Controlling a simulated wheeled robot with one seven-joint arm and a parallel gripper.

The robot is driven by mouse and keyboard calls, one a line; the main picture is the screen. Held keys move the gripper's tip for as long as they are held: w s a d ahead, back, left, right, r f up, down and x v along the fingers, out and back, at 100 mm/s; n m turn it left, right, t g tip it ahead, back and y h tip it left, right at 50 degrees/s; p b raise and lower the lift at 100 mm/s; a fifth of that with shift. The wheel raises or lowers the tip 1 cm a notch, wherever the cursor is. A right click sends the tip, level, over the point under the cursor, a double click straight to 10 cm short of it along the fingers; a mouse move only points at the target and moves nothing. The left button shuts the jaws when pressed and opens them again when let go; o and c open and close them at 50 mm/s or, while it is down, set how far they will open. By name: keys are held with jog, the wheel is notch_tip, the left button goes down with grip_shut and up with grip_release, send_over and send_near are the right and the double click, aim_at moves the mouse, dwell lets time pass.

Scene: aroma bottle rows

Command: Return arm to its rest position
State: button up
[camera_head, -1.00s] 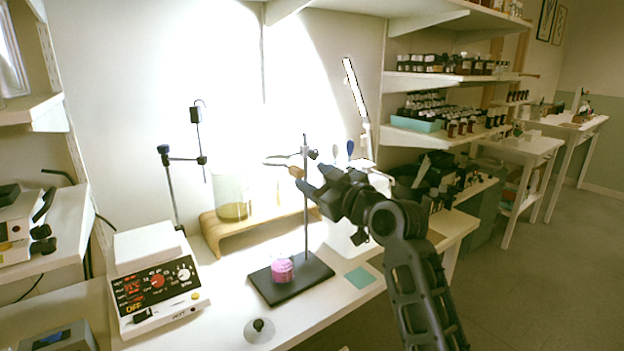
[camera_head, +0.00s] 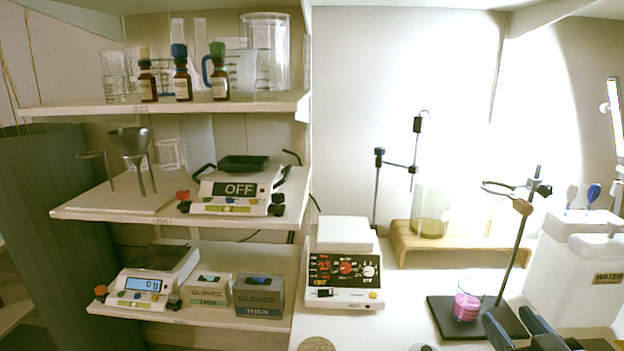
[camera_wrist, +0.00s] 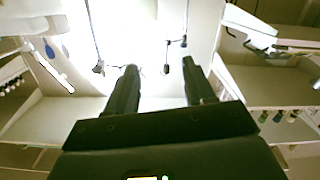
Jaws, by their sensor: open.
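My gripper (camera_head: 514,326) shows at the lower right edge of the head view, low in front of the stand with the pink beaker. Its two dark fingers also show in the wrist view (camera_wrist: 160,88), spread apart with nothing between them. It is open and empty. Most of the arm is out of the head view.
A pink beaker (camera_head: 467,300) sits on a black stand base (camera_head: 447,323), close to my fingers. A white water container (camera_head: 572,262) stands to its right. A hotplate (camera_head: 343,268) is on the bench. Shelves at left hold bottles (camera_head: 181,80), scales (camera_head: 237,190) and glove boxes (camera_head: 259,293).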

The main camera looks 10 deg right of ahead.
jog(key=s+a+f+g+y, duration=0.1)
jog(key=s+a+f, duration=0.2)
jog(key=s+a, duration=0.3)
jog(key=s+a+f, duration=0.4)
jog(key=s+a, duration=0.1)
jog(key=s, duration=0.3)
jog(key=s+a+r+y, duration=0.1)
jog(key=s+a, duration=0.1)
jog(key=s, duration=0.6)
jog(key=s+a+r+y, duration=0.2)
jog(key=s+a, duration=0.1)
jog(key=s, duration=0.6)
jog(key=shift+a+r+n+g+y, duration=0.2)
jog(key=shift+a+n+g+y, duration=0.1)
jog(key=shift+n, duration=0.1)
jog(key=shift+o, duration=0.3)
